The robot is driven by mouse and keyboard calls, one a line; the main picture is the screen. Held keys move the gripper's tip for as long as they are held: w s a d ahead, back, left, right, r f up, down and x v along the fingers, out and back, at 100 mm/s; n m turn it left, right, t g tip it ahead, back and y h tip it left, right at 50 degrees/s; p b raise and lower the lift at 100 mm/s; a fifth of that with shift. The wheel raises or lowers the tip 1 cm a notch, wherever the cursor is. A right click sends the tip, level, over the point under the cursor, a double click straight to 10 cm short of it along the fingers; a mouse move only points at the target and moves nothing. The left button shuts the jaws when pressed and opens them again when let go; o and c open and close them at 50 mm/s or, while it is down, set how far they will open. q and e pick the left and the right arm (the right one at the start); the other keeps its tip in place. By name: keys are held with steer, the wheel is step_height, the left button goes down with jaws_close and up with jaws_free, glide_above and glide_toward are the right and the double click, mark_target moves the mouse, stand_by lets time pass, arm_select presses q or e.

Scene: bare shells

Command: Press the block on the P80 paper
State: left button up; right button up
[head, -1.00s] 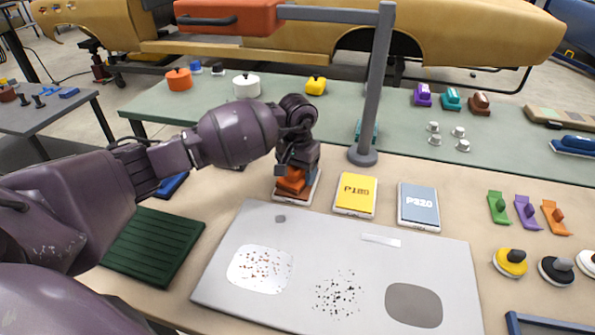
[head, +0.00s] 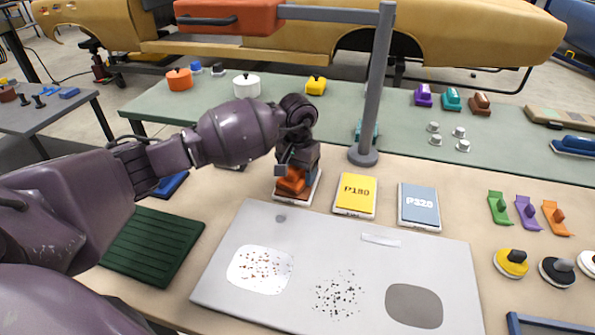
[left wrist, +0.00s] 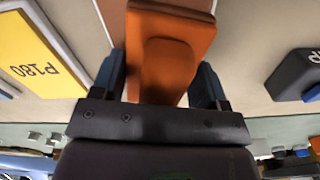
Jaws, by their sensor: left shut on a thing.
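My left gripper (head: 296,173) is shut on an orange block (head: 291,187). The block is over the leftmost of three paper pads in a row and appears to rest on it. This pad (head: 313,194) has a pale edge, and its label is hidden by the block and gripper. In the left wrist view the orange block (left wrist: 170,60) sits between the two fingers (left wrist: 158,82), with a strip of brown paper (left wrist: 116,22) showing beside it. I cannot see from here whether the block is pressed hard. My right gripper is in neither view.
To the right lie a yellow P180 pad (head: 356,192) and a blue-grey P320 pad (head: 419,203). A grey panel (head: 335,245) with spotted patches is in front. A grey post (head: 373,90) stands behind. A dark green ribbed mat (head: 152,246) is at left.

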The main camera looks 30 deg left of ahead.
arm_select(q)
steer(key=shift+r, duration=0.8)
steer(key=shift+r+p, duration=0.35)
steer(key=shift+r, duration=1)
steer(key=shift+r+p, duration=0.3)
steer(key=shift+r, duration=1)
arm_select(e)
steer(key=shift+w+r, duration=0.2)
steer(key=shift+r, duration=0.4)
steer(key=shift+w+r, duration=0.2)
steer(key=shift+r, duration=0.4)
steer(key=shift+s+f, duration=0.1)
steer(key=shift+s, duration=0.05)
